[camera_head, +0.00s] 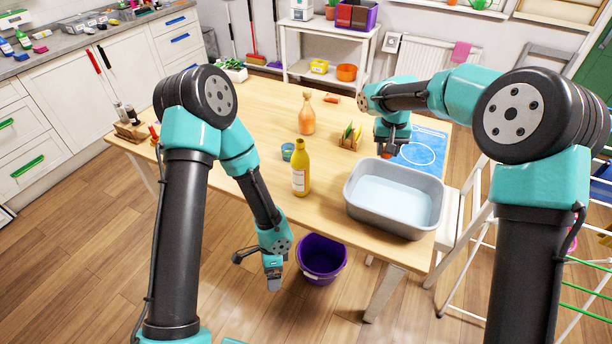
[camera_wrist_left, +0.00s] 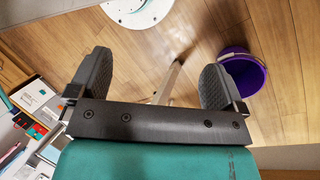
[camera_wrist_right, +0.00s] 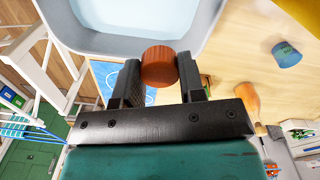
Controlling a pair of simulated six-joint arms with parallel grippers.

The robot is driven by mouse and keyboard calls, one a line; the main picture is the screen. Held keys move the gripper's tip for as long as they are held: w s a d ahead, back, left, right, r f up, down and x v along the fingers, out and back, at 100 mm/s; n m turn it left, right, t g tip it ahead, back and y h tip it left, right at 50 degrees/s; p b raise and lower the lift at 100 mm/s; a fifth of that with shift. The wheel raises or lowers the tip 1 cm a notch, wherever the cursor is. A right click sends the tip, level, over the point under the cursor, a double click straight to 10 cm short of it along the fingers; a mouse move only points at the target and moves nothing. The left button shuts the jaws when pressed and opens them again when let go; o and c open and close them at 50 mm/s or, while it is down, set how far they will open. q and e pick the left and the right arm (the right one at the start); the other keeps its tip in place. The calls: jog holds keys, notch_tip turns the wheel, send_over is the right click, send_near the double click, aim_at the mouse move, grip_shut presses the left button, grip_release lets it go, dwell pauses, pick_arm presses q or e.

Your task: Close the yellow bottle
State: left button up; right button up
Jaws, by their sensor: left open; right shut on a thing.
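The yellow bottle (camera_head: 300,170) stands upright near the front edge of the wooden table (camera_head: 255,140); I see no cap on its narrow neck. My right gripper (camera_head: 388,152) is to its right, behind the grey basin. It is shut on a short orange-brown cylinder that looks like a cap (camera_wrist_right: 160,67), held between the fingertips in the right wrist view. My left gripper (camera_head: 273,283) is open and empty, hanging low in front of the table; its spread fingers show in the left wrist view (camera_wrist_left: 152,80).
A grey basin (camera_head: 352,203) stands right of the bottle. A blue mat (camera_head: 425,148) lies at the right. A purple bucket (camera_head: 321,270) is on the floor.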

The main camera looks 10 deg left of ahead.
pick_arm(q)
jog(key=w+a+r+m+t+y, duration=0.2)
jog(key=w+r+m+y, duration=0.15)
jog(key=w+m, duration=0.2)
jog(key=m+t+y, duration=0.5)
jog(key=m+t, duration=0.7)
jog(key=t, duration=0.2)
send_near(300, 163)
jog(key=w+f, duration=0.1)
jog(key=f, duration=0.1)
pick_arm(e)
jog(key=a+r+n, duration=0.2)
jog(key=a, duration=0.6)
jog(key=a+r+n, duration=0.2)
jog(key=a+n, duration=0.1)
jog(key=a, duration=0.6)
jog(key=a+r+n, duration=0.3)
jog(key=a, duration=0.6)
jog(key=shift+s+a, duration=0.15)
jog(key=shift+s, duration=0.05)
pick_arm(q)
jog(key=shift+d+r+n, duration=0.1)
jog(key=shift+d+n, duration=0.05)
jog(key=shift+n, duration=0.1)
jog(key=shift+w, duration=0.1)
jog(key=x, duration=1.2)
jog(key=shift+d, duration=0.1)
jog(key=shift+c, duration=0.2)
